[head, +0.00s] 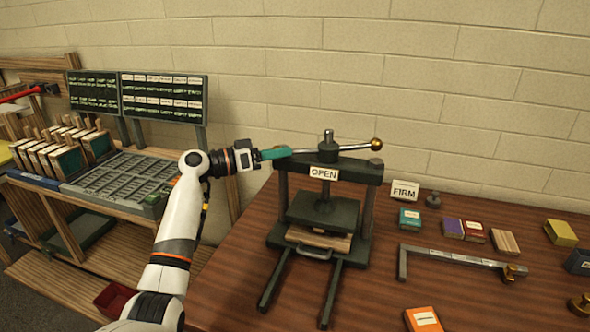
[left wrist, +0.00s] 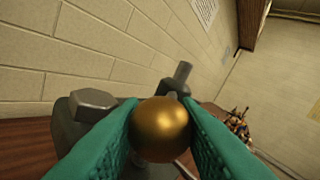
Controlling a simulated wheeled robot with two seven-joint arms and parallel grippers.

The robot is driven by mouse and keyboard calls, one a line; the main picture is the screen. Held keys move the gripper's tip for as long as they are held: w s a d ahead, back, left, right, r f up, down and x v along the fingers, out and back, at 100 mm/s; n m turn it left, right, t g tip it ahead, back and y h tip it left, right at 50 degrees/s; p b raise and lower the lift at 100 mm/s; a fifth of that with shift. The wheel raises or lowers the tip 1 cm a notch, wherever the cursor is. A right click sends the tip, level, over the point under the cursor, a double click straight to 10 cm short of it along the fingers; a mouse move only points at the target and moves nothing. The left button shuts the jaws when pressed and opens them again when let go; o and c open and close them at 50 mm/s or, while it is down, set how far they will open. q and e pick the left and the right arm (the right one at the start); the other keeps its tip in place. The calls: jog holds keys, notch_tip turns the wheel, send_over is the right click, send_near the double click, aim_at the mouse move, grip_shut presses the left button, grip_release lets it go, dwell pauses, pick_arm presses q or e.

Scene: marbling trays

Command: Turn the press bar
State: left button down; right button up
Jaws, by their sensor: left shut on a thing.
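The press (head: 323,205) is a dark metal frame on the wooden table, with a sign reading OPEN (head: 323,174) on its top beam. The press bar (head: 345,147) lies across the top through the central screw, a brass ball (head: 376,144) at its right end. My left gripper (head: 275,153) has green fingers and is at the bar's left end. In the left wrist view its fingers are shut on a brass ball (left wrist: 160,130). The plate (head: 322,212) hangs above a wooden block (head: 318,240). My right gripper is not in view.
A FIRM sign (head: 404,191), small books (head: 409,218) and a metal corner piece (head: 450,257) lie right of the press. An orange box (head: 424,319) is near the front. A type case (head: 120,180) stands left. The brick wall is close behind the press.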

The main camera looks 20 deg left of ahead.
pick_arm(q)
jog(key=shift+w, duration=0.1)
jog(key=c, duration=1.1)
grip_release()
jog(key=shift+a, duration=0.15)
jog(key=shift+s+a+f, duration=0.1)
jog(key=shift+s+a, duration=0.15)
jog(key=shift+s, duration=0.05)
jog(key=b+v, duration=0.3)
jog(key=v, duration=0.8)
